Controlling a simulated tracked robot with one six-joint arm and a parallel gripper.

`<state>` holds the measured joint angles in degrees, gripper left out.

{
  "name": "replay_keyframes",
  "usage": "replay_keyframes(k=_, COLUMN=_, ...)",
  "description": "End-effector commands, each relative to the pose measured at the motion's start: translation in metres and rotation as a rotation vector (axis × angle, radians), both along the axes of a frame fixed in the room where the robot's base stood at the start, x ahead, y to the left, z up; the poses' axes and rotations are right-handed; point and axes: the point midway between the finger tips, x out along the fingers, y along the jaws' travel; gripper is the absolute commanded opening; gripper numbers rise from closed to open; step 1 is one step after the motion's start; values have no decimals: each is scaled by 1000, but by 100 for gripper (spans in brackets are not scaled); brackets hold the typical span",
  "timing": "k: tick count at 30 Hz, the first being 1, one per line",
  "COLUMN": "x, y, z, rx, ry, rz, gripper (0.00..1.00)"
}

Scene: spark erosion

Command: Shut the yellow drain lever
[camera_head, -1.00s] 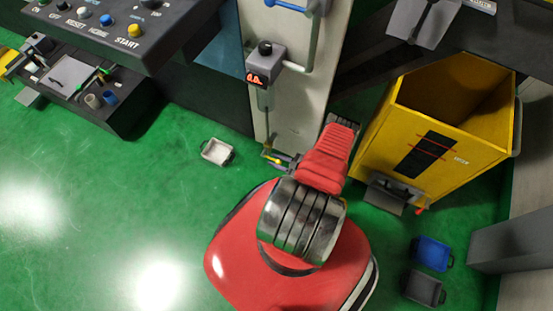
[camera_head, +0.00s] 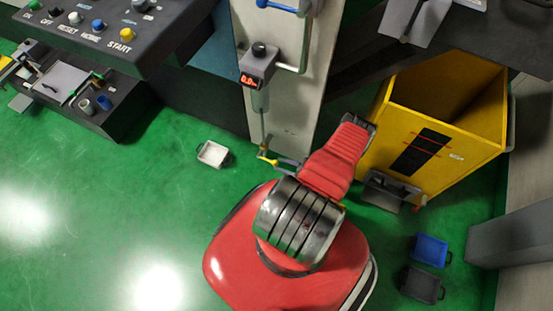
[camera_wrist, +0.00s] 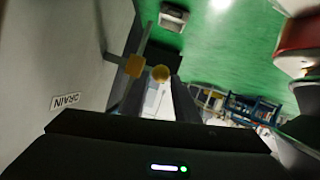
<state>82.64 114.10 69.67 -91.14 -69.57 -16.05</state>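The yellow drain lever (camera_head: 268,159) is low on the pale panel, at the foot of a thin vertical pipe. In the wrist view its round yellow knob (camera_wrist: 160,74) is beside the yellow valve block (camera_wrist: 133,67) on the pipe. A DRAIN label (camera_wrist: 66,101) is on the panel to the left. My gripper (camera_wrist: 158,88) is open, with its dark fingers on either side just below the knob in the picture. I cannot tell whether they touch it. In the head view my red arm hides most of the gripper.
A small white tray (camera_head: 213,154) lies on the green floor left of the panel. A yellow bin (camera_head: 470,150) stands right of it, with blue (camera_head: 431,250) and dark (camera_head: 421,284) boxes nearby. A control desk (camera_head: 90,40) is at upper left.

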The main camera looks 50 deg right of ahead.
Motion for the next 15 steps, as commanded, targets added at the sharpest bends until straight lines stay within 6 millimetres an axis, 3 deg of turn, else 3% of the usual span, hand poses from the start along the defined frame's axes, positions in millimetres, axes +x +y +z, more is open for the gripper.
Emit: replay_keyframes(k=15, x=-61, y=-13, z=23, rx=-1, ry=0, rz=-4, gripper=28)
